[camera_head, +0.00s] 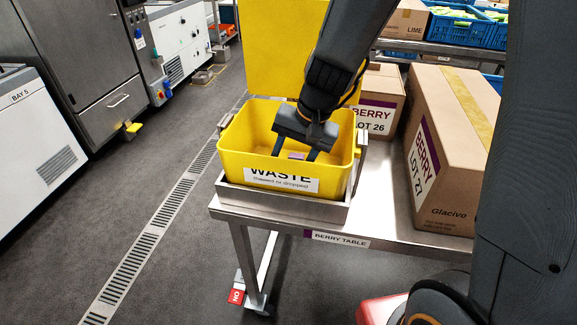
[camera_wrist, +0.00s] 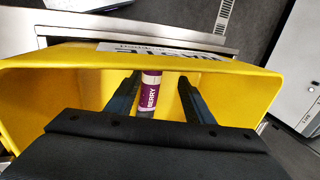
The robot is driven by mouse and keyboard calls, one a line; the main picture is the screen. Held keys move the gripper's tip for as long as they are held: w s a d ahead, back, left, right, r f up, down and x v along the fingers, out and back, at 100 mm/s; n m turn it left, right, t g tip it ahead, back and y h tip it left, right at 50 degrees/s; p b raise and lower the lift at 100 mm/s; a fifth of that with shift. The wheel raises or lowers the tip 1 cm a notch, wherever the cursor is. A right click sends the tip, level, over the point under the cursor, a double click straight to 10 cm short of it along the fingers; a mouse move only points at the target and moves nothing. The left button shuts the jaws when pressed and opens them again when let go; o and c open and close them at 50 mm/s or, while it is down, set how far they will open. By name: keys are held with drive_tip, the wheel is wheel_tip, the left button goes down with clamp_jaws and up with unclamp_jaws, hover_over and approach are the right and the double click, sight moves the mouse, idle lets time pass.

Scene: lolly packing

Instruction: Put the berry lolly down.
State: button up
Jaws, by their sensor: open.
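The berry lolly (camera_wrist: 150,95) is in a purple and white wrapper marked BERRY. In the wrist view it shows between my two fingers, apart from the right finger and close to the left one. My gripper (camera_head: 295,154) points down into the yellow waste bin (camera_head: 228,150) and is open. In the head view only a small purple bit of the lolly (camera_head: 297,156) shows between the fingers, above the bin's front wall. The lolly's lower end is hidden in the wrist view by my gripper body. I cannot tell whether it rests on the bin floor.
The bin stands in a metal holder (camera_head: 270,203) at the left end of the berry table (camera_head: 375,215), with its yellow lid (camera_head: 265,45) raised behind. A LOT 27 carton (camera_head: 455,130) and a LOT 26 carton (camera_head: 385,85) stand to the right. The floor at left is clear.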

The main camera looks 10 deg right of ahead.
drive_tip(key=v, duration=1.2)
drive_tip(key=shift+r, duration=0.4)
